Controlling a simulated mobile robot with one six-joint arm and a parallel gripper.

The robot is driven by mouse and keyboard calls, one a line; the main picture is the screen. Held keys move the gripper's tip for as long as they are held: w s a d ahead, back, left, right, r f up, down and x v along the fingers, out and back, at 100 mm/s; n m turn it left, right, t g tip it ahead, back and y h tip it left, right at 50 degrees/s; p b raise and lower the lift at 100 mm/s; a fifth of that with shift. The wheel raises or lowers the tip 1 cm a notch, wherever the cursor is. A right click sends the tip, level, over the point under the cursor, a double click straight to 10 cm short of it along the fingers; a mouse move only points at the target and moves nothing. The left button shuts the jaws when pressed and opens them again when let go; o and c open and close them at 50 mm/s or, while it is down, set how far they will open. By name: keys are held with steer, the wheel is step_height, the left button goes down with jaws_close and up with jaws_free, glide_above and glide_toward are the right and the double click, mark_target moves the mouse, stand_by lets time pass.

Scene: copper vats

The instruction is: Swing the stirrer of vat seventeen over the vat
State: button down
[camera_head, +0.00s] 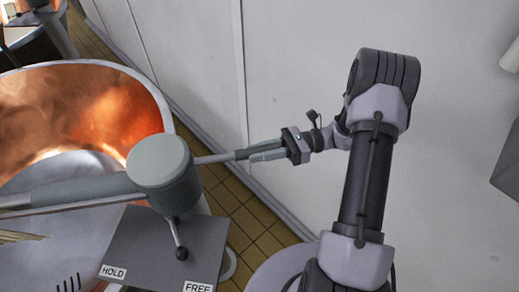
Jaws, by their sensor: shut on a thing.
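The copper vat (120,95) fills the left side, its inside shining orange; no number is readable on it. The stirrer's round grey hub (163,165) stands by the vat's near right rim. From it a long grey arm (85,188) reaches left across the vat opening, and a thinner handle bar (215,158) sticks out to the right. My gripper (255,153) is shut on the end of this handle bar. A small lever with a dark ball knob (181,254) hangs below the hub, nearer the FREE label (197,287) than the HOLD label (113,272).
A pale wall (310,90) runs close behind my gripper. A yellow-brown tiled floor strip (245,220) lies between vat and wall. A grey plate (150,245) bears the labels. Another copper vat (25,45) shows at the top left. A dark grey box (508,165) is at the right edge.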

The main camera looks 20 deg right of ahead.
steer(key=shift+w+d+r, duration=0.1)
steer(key=shift+w+r, duration=0.15)
steer(key=shift+w, duration=0.3)
steer(key=c, duration=1.5)
jaws_free()
steer(key=shift+o, duration=1)
steer(key=shift+w+f, duration=0.2)
steer(key=shift+s, duration=0.1)
